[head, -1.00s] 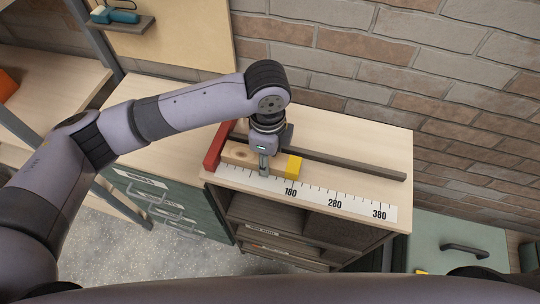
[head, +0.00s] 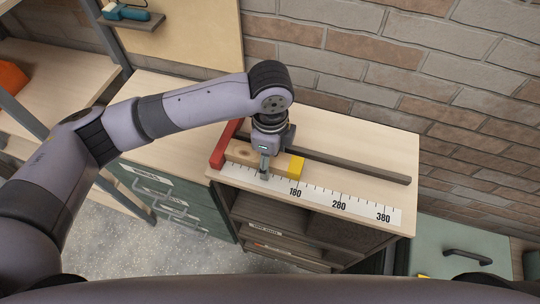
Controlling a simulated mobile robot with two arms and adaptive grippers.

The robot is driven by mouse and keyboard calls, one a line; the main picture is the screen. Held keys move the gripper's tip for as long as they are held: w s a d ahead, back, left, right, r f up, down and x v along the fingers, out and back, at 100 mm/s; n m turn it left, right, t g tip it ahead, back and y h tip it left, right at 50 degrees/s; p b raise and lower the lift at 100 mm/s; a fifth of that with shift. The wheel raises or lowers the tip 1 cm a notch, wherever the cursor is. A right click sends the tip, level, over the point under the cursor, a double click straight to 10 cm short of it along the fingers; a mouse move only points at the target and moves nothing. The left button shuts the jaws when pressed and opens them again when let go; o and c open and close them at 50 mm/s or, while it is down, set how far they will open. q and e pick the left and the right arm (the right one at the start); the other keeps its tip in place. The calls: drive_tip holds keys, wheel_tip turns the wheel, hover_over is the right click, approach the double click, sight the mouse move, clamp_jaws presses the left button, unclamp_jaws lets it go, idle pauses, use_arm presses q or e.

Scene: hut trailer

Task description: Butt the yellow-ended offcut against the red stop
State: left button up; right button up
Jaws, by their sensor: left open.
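The offcut (head: 242,152) is a pale wooden block with a yellow right end (head: 297,167). It lies flat on the bench top, along the dark fence and behind the white scale. The red stop (head: 221,152) stands at the scale's left end. The offcut's left end appears to meet the stop, but I cannot tell whether a thin gap is left. My left gripper (head: 265,166) points down over the middle of the offcut, with one finger in front of it. Its jaws are open; the far finger is hidden. My right gripper is out of view.
The dark fence (head: 355,166) runs right along the bench top (head: 360,130), with free room right of the offcut. The printed scale (head: 320,199) lies near the front edge. A brick wall is behind, and a shelf (head: 130,21) with a teal tool is upper left.

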sight(271, 158)
use_arm(q)
wheel_tip(271, 158, up, 12)
idle(0.5)
